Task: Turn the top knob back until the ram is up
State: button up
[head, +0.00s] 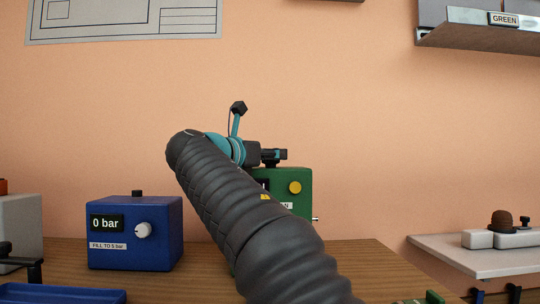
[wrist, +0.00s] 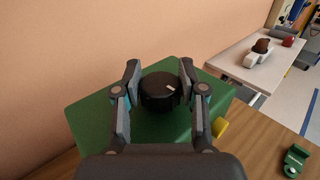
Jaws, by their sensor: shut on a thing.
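A yellow button (head: 295,187) is on the box's front. I cannot make out the ram in either view.
A blue box (head: 135,235) reading "0 bar" with a white dial stands to the left on the wooden bench. A blue tray (head: 65,296) lies in front of it. A side table (head: 480,256) holding a brown-topped object stands right. A shelf (head: 480,32) labelled GREEN hangs upper right.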

jog(key=n+t+y, duration=0.1)
jog(key=n+y, duration=0.1)
jog(key=y, duration=0.1)
jog(key=n+t+y+p, duration=0.1)
jog(key=n+t+y, duration=0.1)
jog(key=y, duration=0.1)
jog(key=shift+s+d+r+n+p, duration=0.1)
jog(key=shift+d+r+n+p, duration=0.1)
jog(key=shift+n+p, duration=0.1)
jog(key=shift+a+n+t+y+p, duration=0.1)
jog(key=shift+n+t+y+p, duration=0.2)
jog(key=shift+n+y+p, duration=0.9)
jog(key=shift+a+n+t+y+p, duration=0.1)
jog(key=shift+n+t+y+p, duration=0.35)
jog(key=shift+y, duration=1.35)
jog(key=shift+n+y, duration=0.55)
jog(key=shift+y, duration=0.05)
jog(key=o, duration=1.2)
jog(key=shift+f, duration=0.15)
jog(key=shift+c, duration=0.2)
jog(key=s+d, duration=0.1)
jog(key=s, duration=1)
jog(key=shift+s, duration=0.4)
